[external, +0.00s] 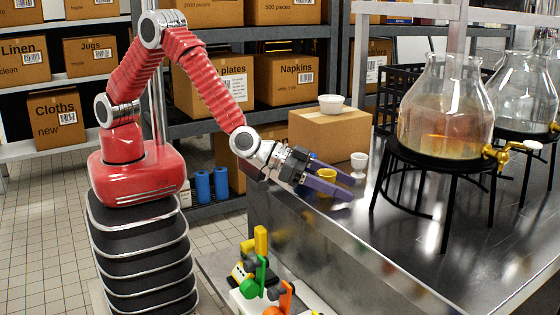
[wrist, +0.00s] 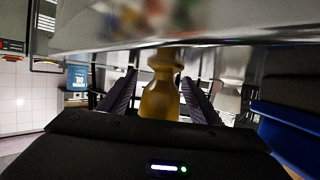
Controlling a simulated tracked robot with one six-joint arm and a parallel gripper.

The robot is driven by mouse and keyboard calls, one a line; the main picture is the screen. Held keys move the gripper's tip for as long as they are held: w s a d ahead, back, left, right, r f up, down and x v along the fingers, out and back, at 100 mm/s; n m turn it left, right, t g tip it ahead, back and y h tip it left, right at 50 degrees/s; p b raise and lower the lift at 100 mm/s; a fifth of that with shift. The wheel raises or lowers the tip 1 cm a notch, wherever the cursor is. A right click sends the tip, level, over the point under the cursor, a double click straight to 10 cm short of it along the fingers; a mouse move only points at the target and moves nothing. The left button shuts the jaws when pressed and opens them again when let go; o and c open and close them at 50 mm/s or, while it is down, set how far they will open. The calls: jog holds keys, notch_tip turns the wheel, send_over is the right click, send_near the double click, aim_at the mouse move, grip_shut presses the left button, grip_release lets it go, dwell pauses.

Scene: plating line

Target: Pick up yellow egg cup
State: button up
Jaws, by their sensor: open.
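The yellow egg cup (external: 327,175) stands upright on the metal counter near its left edge. My gripper (external: 350,188) is open, with its two purple fingers reaching over the counter around the cup. In the wrist view, which looks upside down, the yellow egg cup (wrist: 160,98) is between the two dark fingers of my gripper (wrist: 160,78). A gap shows on each side of the cup there. Part of the cup is hidden by a finger in the external view, and one end is hidden by the gripper body in the wrist view.
A white egg cup (external: 359,160) stands just behind on the counter (external: 400,240). A cardboard box (external: 330,136) with a white bowl (external: 331,103) on top is further back. Glass flasks on black stands (external: 372,208) occupy the right. The front counter is clear.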

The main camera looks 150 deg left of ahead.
jog(key=shift+c, duration=0.6)
jog(key=c, duration=1)
jog(key=shift+r, duration=0.1)
notch_tip(320, 180, up, 10)
jog(key=shift+f, duration=0.1)
dwell(0.5)
